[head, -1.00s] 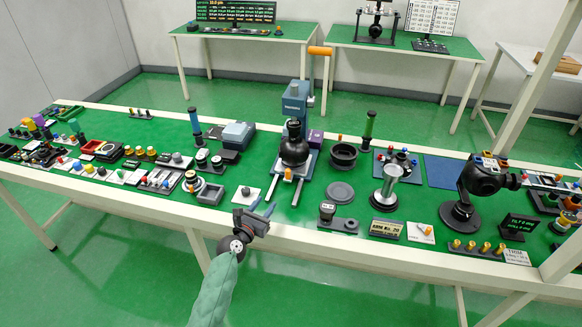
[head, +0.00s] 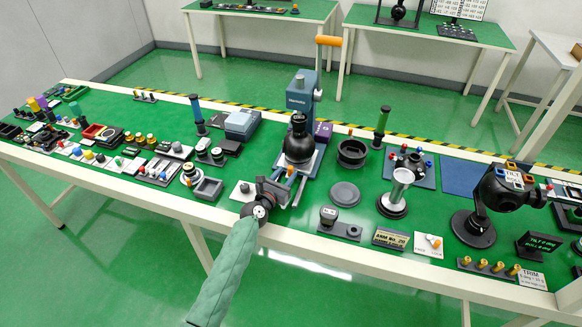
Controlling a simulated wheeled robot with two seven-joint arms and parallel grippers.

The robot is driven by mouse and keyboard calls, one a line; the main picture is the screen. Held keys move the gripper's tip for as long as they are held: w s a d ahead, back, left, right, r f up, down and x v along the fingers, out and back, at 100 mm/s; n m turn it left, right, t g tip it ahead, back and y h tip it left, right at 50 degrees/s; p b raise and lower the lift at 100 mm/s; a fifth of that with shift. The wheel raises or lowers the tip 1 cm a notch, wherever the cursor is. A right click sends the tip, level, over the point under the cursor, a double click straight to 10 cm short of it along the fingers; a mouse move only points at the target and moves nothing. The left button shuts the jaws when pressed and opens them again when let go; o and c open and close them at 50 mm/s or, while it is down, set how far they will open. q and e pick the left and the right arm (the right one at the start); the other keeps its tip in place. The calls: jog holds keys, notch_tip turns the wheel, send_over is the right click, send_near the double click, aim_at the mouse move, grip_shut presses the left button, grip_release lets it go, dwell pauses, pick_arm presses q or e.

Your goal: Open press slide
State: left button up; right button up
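The press (head: 302,96) is a blue-grey column with an orange-handled lever (head: 329,41) at its top. In front of it a pale slide plate (head: 311,166) carries a black ball-shaped part (head: 298,143). An orange knob (head: 292,172) shows at the slide's front edge. My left gripper (head: 288,189) is at the slide's front, close to this knob, and partly covers the slide's front handle. Its fingers are small and overlap the handle, so I cannot tell whether they touch or grip it. My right gripper is out of view.
A white plate with a knob (head: 244,189) and a grey tray (head: 206,188) lie left of my gripper. A black ring (head: 352,152) and a grey disc (head: 345,193) lie right of the slide. The green floor in front of the bench is clear.

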aim_at(289, 171)
pick_arm(q)
jog(key=x, duration=0.3)
jog(key=shift+w+d+f, duration=0.1)
jog(key=shift+w+d, duration=0.1)
jog(key=shift+w, duration=0.3)
jog(key=c, duration=0.7)
jog(key=shift+s, duration=0.1)
grip_shut()
jog(key=shift+s+a+p, duration=0.15)
jog(key=shift+s+p, duration=0.2)
jog(key=v, duration=0.4)
jog(key=shift+s+d+p, duration=0.25)
jog(key=shift+d+p, duration=0.1)
jog(key=shift+p, duration=0.05)
jog(key=v, duration=0.3)
jog(key=d+v, duration=0.1)
jog(key=v, duration=0.2)
jog(key=s+p+v, duration=0.1)
jog(key=v, duration=0.2)
jog(key=shift+d, duration=0.3)
jog(key=shift+f, duration=0.1)
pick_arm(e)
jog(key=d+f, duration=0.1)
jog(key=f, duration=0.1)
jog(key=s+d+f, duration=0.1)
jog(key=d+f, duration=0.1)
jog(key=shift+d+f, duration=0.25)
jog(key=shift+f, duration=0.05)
